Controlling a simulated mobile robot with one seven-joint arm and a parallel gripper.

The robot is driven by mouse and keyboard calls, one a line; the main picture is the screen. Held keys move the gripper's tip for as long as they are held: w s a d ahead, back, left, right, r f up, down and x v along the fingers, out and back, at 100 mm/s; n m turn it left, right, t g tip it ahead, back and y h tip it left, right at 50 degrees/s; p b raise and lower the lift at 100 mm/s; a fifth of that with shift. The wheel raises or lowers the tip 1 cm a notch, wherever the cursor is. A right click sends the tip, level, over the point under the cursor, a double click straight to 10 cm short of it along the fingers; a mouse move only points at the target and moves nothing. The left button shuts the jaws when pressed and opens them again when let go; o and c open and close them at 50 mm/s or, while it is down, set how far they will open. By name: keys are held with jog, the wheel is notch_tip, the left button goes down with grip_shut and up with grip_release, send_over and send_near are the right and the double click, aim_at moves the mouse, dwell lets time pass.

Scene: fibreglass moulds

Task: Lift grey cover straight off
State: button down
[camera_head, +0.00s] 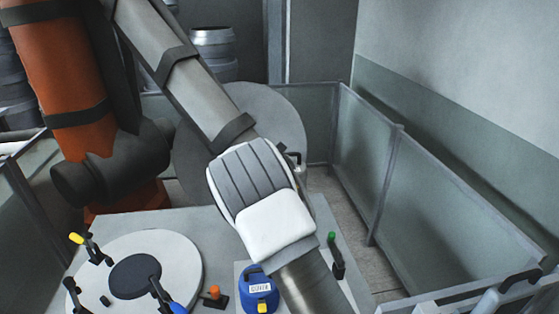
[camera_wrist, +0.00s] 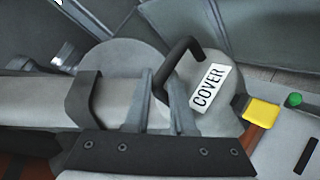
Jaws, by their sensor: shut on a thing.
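The grey cover (camera_wrist: 228,62) shows in the wrist view, rounded, with a white label reading COVER and a black bar handle (camera_wrist: 187,52). It sits at the end of a grey tube-like machine arm with a dark band; I cannot tell whether it touches that arm. My gripper (camera_wrist: 162,84) has its two grey fingers closed on the near end of the handle. In the head view my padded wrist (camera_head: 262,200) hides the fingers and most of the cover.
An orange machine (camera_head: 62,75) carries the grey arm (camera_head: 190,85). Translucent fence panels (camera_head: 360,150) stand right. A large grey disc (camera_head: 275,115) is behind.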

jog(key=shift+r+p, duration=0.4)
jog(key=shift+r, duration=3.05)
jog(key=shift+s, duration=0.1)
